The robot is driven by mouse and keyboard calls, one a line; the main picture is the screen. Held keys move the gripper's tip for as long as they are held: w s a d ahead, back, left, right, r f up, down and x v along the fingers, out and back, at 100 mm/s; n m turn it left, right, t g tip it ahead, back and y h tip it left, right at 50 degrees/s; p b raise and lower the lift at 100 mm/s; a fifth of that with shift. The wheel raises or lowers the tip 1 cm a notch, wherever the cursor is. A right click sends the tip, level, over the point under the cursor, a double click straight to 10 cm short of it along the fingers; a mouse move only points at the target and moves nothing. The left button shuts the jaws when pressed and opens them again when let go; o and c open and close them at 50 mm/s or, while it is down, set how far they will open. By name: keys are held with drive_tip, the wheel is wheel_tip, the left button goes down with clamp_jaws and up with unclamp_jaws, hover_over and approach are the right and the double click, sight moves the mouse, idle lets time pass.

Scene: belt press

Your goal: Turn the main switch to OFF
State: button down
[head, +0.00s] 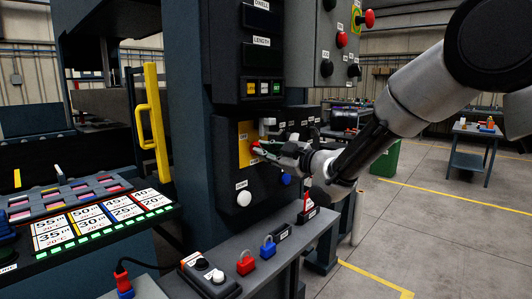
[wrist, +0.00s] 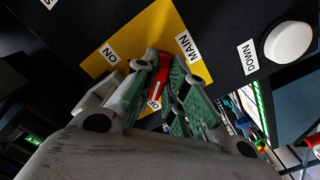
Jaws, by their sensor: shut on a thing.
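The main switch is a red handle (wrist: 164,70) on a yellow plate (wrist: 128,38) set in a dark panel. The wrist view shows the plate's labels ON, MAIN and OFF. My gripper (wrist: 162,92) is shut on the red handle, with one green-padded finger on each side. The handle's pale mark lies close to the OFF label, which the fingers partly cover; I cannot tell its exact angle. In the head view the yellow plate (head: 243,131) shows beside my gripper (head: 260,150), and the red handle (head: 255,147) shows at its tips.
A white DOWN button (wrist: 288,41) sits near the plate; it also shows in the head view (head: 244,199). A blue button (head: 285,179) is below my gripper. Red (head: 246,263) and blue (head: 268,246) padlocks stand on the ledge below. A yellow handle (head: 153,120) is at left.

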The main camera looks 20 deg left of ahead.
drive_tip(key=shift+n, duration=0.6)
drive_tip(key=c, duration=1.5)
unclamp_jaws()
drive_tip(key=shift+o, duration=0.2)
drive_tip(key=shift+d, duration=0.1)
drive_tip(key=v, duration=1.2)
